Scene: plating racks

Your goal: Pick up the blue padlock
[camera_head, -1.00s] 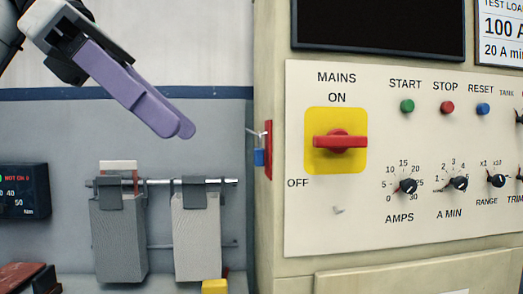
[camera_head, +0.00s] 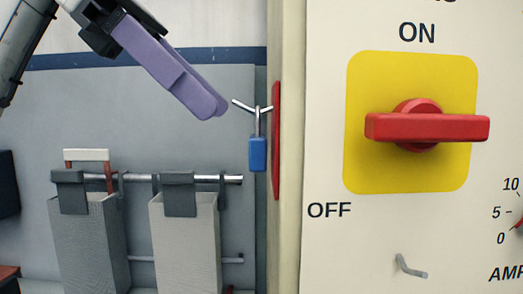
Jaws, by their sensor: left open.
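The blue padlock (camera_head: 257,154) hangs from a small metal hook (camera_head: 255,107) at the left side of the cream cabinet, beside a narrow red plate (camera_head: 276,140). Its body points down and its thin shackle is up. My left gripper (camera_head: 213,112) comes in from the upper left with long purple fingers. The fingers look nearly overlapped from this angle, and the gripper is open and empty. Its tips are left of the padlock and a little above its body, apart from it. My right gripper is not in view.
The cream cabinet (camera_head: 325,250) fills the right, with a red rotary switch (camera_head: 427,127) on a yellow plate (camera_head: 365,80) and a small metal hook (camera_head: 410,267) below. Two grey hanging bins (camera_head: 90,245) (camera_head: 187,240) hang from a metal rail (camera_head: 138,178) below my gripper.

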